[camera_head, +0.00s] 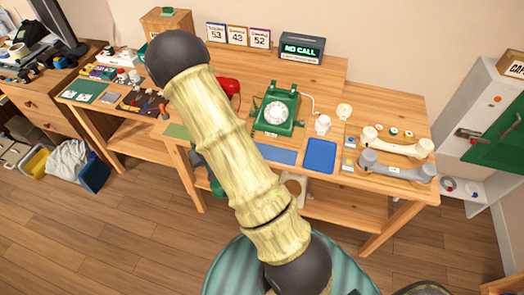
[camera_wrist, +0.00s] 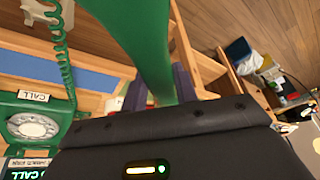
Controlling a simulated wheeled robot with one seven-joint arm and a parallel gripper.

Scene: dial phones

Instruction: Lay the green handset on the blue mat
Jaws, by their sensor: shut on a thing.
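The green handset (camera_wrist: 140,35) fills the top middle of the wrist view. My gripper (camera_wrist: 160,88) is shut on it. In the head view a green piece of the handset (camera_head: 217,187) shows beside my arm, low at the table's front edge; my gripper is hidden there. The blue mat (camera_head: 321,156) lies flat and bare near the table's front edge, right of my arm. The green dial phone (camera_head: 276,110) stands behind, its cradle empty; it also shows in the wrist view (camera_wrist: 33,126).
A slate-blue mat (camera_head: 276,153) lies just left of the blue mat. Cream (camera_head: 397,143) and grey (camera_head: 397,167) handsets lie to the right. A small white item (camera_head: 322,124) stands behind the blue mat. A coiled green cord (camera_wrist: 66,60) hangs in the wrist view.

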